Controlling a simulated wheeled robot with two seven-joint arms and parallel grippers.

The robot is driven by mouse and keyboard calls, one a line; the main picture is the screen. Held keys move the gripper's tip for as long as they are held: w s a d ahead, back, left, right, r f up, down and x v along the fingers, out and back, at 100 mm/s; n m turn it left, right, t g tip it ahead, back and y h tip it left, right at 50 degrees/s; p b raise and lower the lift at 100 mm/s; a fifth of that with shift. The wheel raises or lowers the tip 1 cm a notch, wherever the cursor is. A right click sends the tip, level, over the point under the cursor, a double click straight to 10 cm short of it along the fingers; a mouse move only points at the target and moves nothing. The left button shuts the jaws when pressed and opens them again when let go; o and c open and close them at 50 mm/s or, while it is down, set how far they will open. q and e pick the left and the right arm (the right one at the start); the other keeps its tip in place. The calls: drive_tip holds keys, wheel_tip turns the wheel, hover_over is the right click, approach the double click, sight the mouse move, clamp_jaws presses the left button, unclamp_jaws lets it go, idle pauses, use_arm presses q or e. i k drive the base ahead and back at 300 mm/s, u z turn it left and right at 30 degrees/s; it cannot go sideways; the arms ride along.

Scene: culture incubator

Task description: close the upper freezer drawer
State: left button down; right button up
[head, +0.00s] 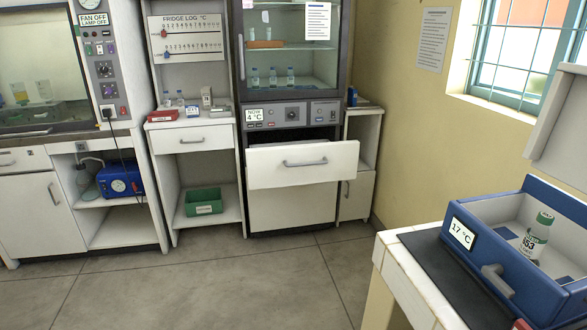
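The upper freezer drawer (303,173) is the white front with a grey bar handle (305,162) below the fridge, in the middle of the head view. It stands pulled out, with a dark gap showing above its front. The lower freezer front (292,207) beneath it sits further back and looks flush with the cabinet. What is inside the upper drawer is hidden. Neither of my grippers is in the head view.
The glass-doored fridge (291,50) stands above the drawer. A blue box (508,270) marked 17 °C holds a labelled bottle (537,236) on a bench at right. A green bin (204,201) sits on a low shelf at left. The grey floor (215,285) before the drawer is clear.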

sight(297, 153)
drive_tip(key=u, duration=0.4)
drive_tip(key=i, duration=1)
